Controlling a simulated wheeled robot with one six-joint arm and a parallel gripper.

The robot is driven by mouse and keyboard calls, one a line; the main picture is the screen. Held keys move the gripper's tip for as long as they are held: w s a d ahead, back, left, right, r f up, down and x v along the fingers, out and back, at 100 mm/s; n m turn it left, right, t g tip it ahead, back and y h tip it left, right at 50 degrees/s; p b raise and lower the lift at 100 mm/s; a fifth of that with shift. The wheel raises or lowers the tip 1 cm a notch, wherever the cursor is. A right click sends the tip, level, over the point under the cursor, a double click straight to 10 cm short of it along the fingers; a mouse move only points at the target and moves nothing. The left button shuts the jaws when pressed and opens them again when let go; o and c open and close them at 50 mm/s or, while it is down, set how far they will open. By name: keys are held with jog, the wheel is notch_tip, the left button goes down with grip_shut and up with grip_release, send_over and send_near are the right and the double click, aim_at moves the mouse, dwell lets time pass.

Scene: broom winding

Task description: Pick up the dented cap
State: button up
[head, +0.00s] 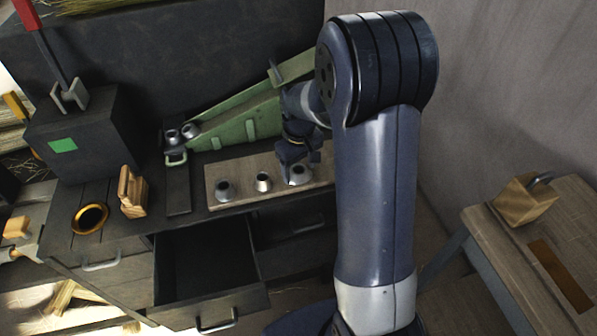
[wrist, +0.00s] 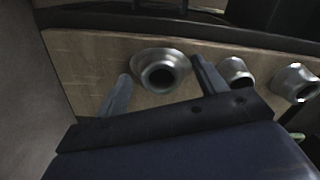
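Three grey metal caps stand in a row on a wooden board (head: 240,172): a left cap (head: 223,190), a middle cap (head: 263,182) and a right cap (head: 299,176). I cannot tell for certain which one is dented. My gripper (head: 298,158) is over the right cap, pointing down. In the wrist view my gripper (wrist: 162,70) is open, with one finger on each side of this cap (wrist: 176,62), near the board's end. A gap shows beside the left finger; contact at the right finger is unclear. The other two caps (wrist: 237,72) (wrist: 295,82) sit to the right.
A green sloped chute (head: 235,122) stands behind the board, with two small metal pieces (head: 181,133) at its lower end. An open drawer (head: 208,262) lies below the bench front. A dark block (head: 85,135), a wooden block (head: 132,192) and a brass ring (head: 90,218) are left.

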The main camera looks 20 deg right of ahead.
jog(key=c, duration=0.9)
jog(key=shift+r, duration=0.1)
